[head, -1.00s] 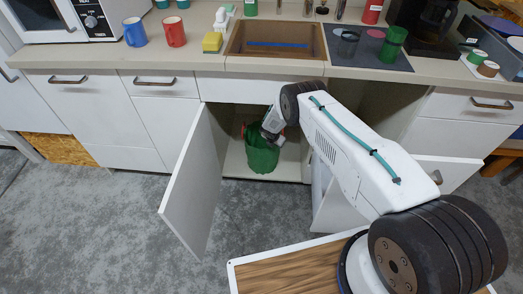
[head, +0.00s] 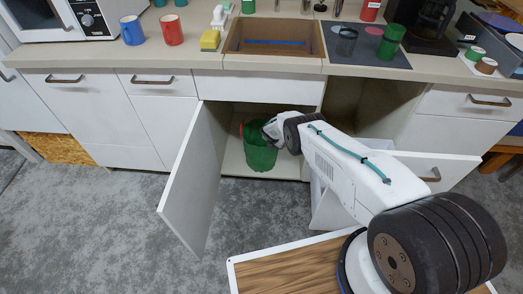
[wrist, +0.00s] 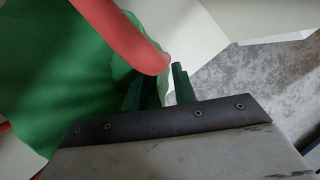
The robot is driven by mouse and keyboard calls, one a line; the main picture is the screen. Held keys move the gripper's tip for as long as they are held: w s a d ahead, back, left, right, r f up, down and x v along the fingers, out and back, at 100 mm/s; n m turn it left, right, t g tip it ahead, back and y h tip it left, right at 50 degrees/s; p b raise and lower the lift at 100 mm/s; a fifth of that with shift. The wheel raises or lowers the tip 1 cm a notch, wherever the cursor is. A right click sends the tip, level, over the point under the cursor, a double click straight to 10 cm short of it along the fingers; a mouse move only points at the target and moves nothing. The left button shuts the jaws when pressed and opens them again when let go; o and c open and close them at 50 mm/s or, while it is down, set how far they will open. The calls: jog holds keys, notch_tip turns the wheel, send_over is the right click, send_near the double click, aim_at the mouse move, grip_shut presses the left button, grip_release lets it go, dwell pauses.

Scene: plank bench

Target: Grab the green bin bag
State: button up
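The green bin bag (head: 261,157) stands upright inside the open cabinet under the sink, with a bit of red at its top left. In the wrist view the bag (wrist: 50,75) fills the left side, and a thick red loop (wrist: 125,32) curves above it. My gripper (head: 268,133) is at the bag's upper right rim. In the wrist view its two dark green fingers stand apart, so the gripper (wrist: 158,88) is open. Part of the bag's green edge shows between or just behind the fingers; I cannot tell which. The loop's rounded end is close to the fingertips.
The left cabinet door (head: 195,180) stands open beside the bag, and the right door (head: 435,168) is open too. The countertop (head: 200,62) runs above, with a blue mug (head: 132,31), a red mug (head: 171,30) and the sink (head: 272,42).

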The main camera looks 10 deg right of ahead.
grip_shut()
jog(key=shift+r, duration=0.1)
